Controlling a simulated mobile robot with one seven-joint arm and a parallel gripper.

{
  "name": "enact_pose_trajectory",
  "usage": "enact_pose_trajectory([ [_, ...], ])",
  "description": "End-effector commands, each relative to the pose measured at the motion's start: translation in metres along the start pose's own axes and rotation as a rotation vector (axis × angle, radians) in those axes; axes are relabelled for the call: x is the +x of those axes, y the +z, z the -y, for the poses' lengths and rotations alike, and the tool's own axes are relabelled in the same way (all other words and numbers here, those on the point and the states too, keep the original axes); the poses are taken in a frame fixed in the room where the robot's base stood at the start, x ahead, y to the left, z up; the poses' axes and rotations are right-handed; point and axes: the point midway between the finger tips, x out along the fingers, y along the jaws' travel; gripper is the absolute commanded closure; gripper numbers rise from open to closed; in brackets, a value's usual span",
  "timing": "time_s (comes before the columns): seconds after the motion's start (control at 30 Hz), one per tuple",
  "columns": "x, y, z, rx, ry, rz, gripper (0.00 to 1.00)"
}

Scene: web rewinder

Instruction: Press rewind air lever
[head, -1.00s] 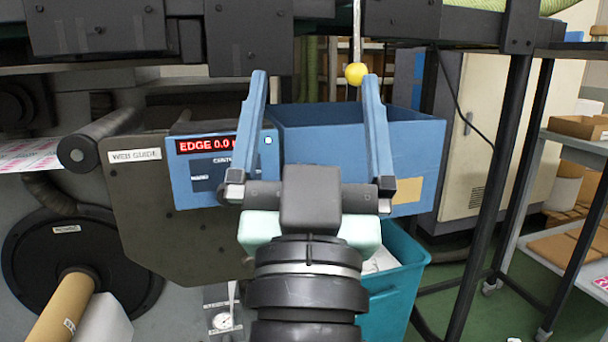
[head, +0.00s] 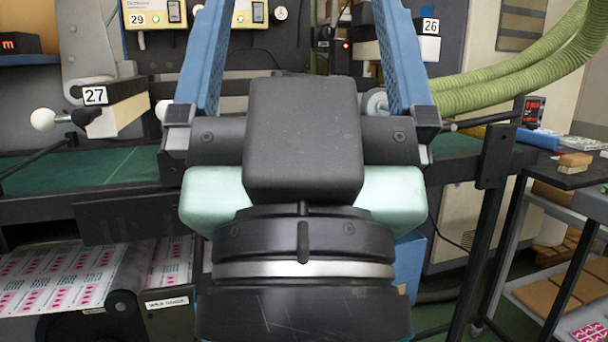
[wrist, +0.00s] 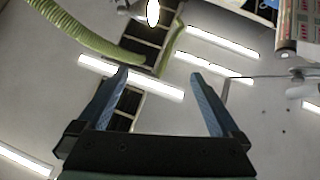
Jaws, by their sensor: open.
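My gripper (head: 306,12) is open and empty in the head view, its blue fingers spread and running up past the top edge. No lever marked as rewind air can be made out. A white ball knob (head: 43,119) on a dark rod stands at the left, beside a box labelled 27 (head: 95,95), apart from my gripper. I cannot tell whether it is the lever. My gripper body hides the middle of the machine.
A dark rail with a green bed (head: 100,166) crosses behind my gripper. Yellowish control boxes (head: 155,15) stand at the upper left. Green hoses (head: 520,75) curve across the right. A printed web (head: 60,278) runs at lower left. A side table (head: 570,178) stands at right.

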Motion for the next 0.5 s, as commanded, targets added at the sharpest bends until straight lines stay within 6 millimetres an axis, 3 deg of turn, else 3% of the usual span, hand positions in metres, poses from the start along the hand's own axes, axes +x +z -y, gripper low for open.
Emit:
enact_pose_trajectory([
  [0.03, 0.024, -0.023, 0.000, 0.000, 0.000, 0.000, 0.00],
  [0.2, 0.060, -0.057, 0.000, 0.000, 0.000, 0.000, 0.00],
  [0.33, 0.079, -0.074, 0.000, 0.000, -0.001, 0.000, 0.00],
  [0.5, 0.088, -0.083, 0.000, 0.001, -0.001, 0.000, 0.00],
])
